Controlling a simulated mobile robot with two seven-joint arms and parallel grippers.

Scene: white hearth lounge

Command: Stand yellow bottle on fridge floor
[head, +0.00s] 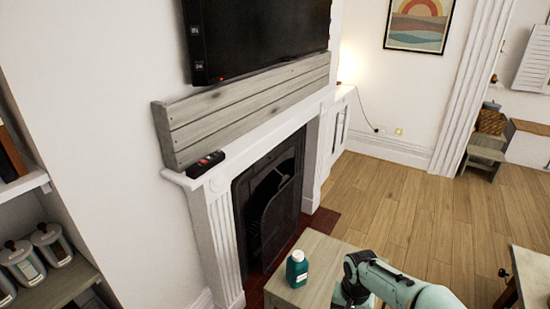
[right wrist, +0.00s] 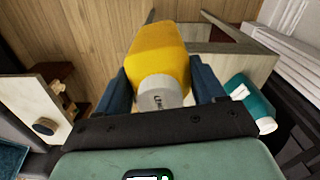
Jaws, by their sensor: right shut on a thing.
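The yellow bottle (right wrist: 160,50) shows in the right wrist view, with a white-grey cap (right wrist: 160,95) towards the camera. My right gripper (right wrist: 163,80) is shut on it, with one dark blue finger on each side. The bottle's far end points away from the wrist, over the wooden floor. In the head view my right arm comes in at the bottom, and the bottle does not show there. My left gripper is in neither view. I cannot make out a fridge in these frames.
Wooden floor (head: 400,195) is clear towards the back right. A pale panel with a round knob (right wrist: 44,126) shows in the wrist view.

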